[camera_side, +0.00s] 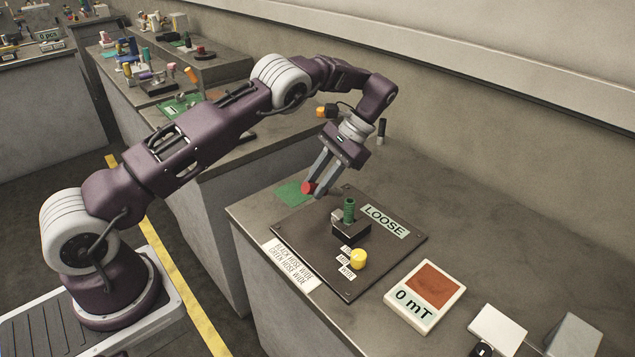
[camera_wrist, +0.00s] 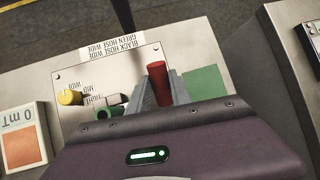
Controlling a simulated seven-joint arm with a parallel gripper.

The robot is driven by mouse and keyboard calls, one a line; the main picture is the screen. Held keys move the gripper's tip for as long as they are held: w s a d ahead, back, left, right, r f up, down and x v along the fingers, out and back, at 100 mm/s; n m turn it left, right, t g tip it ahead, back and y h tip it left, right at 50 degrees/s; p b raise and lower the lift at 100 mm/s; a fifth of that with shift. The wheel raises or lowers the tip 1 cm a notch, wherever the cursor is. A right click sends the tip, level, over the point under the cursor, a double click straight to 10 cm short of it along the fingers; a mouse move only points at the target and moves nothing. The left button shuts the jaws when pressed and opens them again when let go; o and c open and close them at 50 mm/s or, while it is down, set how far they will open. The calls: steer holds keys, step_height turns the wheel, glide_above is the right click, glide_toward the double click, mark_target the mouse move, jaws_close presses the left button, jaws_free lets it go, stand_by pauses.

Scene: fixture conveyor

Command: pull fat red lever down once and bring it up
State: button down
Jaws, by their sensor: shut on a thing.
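The fat red lever (camera_side: 307,187) shows its round red end between my gripper's fingertips (camera_side: 317,184), near the back left corner of the dark fixture plate (camera_side: 300,255). In the wrist view it is a red cylinder (camera_wrist: 157,75) with the grey fingers of my gripper (camera_wrist: 162,92) on either side. My gripper is shut on it. The lever's lower part is hidden by the fingers, and I cannot tell whether it is up or down.
The plate also bears a green ribbed part (camera_side: 349,210) on a black block, a yellow knob (camera_side: 358,260) and a "LOOSE" label (camera_side: 385,221). A "0 mT" display (camera_side: 425,295) stands to the right. A green patch (camera_side: 290,193) lies behind the plate.

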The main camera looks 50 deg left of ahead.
steer(key=c, duration=1.2)
jaws_free()
steer(key=shift+o, duration=0.2)
